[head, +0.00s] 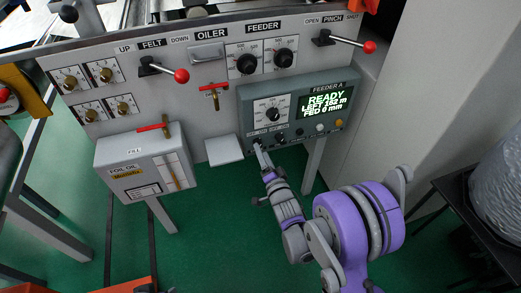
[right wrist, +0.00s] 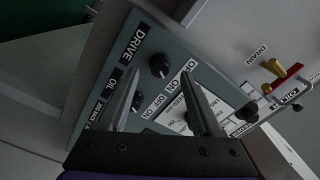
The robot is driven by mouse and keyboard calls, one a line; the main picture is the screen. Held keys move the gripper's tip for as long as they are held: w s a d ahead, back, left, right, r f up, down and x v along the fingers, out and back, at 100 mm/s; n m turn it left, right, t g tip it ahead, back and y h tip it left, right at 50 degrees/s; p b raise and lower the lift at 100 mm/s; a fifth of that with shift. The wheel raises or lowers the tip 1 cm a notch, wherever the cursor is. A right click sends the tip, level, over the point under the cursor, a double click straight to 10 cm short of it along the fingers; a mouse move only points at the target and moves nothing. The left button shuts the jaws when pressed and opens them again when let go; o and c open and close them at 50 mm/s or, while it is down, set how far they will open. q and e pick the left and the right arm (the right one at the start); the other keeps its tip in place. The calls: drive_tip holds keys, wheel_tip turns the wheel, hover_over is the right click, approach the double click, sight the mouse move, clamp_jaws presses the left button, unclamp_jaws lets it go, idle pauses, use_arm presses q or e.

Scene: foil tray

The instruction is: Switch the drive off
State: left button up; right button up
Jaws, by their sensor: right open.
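The grey feeder panel (head: 330,84) has a lit green display (head: 323,103) reading READY, LEFT 162 m and FED 0 mm. In the right wrist view, a black drive knob (right wrist: 158,66) sits by the DRIVE label (right wrist: 131,43). A second black knob (right wrist: 137,101) is near the OIL label. I cannot tell for certain which way the drive knob points. My right gripper (head: 259,150) is at the panel's lower left edge, open and empty. In the right wrist view its fingers (right wrist: 161,82) flank the drive knob's area, apparently not touching it. My left gripper is not in view.
Above the panel are two feeder dials (head: 247,63) and red-balled levers, felt (head: 181,76) and pinch (head: 369,47). Green floor is open below.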

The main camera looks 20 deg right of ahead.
drive_tip(key=shift+w, duration=1.25)
clamp_jaws()
